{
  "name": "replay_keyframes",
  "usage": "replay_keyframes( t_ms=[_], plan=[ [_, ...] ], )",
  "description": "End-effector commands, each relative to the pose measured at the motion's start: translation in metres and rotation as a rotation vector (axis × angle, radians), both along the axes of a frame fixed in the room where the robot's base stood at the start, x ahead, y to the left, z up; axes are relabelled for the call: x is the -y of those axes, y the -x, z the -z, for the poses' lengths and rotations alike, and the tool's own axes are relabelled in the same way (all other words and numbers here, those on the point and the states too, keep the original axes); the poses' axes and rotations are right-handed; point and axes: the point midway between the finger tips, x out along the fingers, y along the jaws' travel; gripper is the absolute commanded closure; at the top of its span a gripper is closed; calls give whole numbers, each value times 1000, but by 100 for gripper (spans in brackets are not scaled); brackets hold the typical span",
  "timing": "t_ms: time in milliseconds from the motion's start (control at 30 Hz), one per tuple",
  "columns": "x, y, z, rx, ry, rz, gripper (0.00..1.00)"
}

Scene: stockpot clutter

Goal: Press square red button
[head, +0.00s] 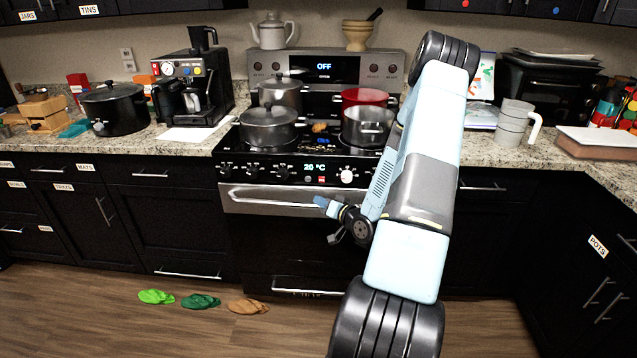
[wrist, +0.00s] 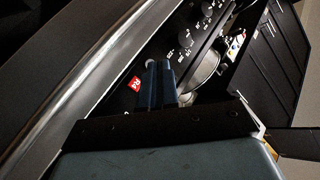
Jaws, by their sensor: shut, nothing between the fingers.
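The square red button (head: 323,180) is on the stove's front control panel, just under the temperature display (head: 321,167). In the wrist view the red button (wrist: 135,83) carries white marks and shows just left of my fingers. My gripper (head: 321,203) is in front of the stove, a little below the panel, near the oven handle. In the wrist view my gripper's (wrist: 158,64) dark blue fingers are together with nothing between them. They point at the panel beside the button. I cannot tell how far the tips are from the panel.
The oven handle (head: 265,199) runs below the panel. Stove knobs (head: 347,175) flank the button. Pots, including a steel pot (head: 268,128), stand on the cooktop. A coffee machine (head: 185,80) is on the left counter. Green and brown slippers (head: 200,301) lie on the floor.

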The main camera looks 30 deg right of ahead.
Motion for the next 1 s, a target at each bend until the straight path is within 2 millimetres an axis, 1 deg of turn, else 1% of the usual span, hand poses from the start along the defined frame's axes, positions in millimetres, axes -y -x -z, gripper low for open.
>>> replay_keyframes(
  t_ms=[167,700,900,1000],
  plan=[
    [6,-9,0,1,1,0,100],
    [41,-60,0,0,2,0,100],
    [48,-70,0,0,1,0,100],
    [49,-71,0,-1,0,1,100]
  ],
)
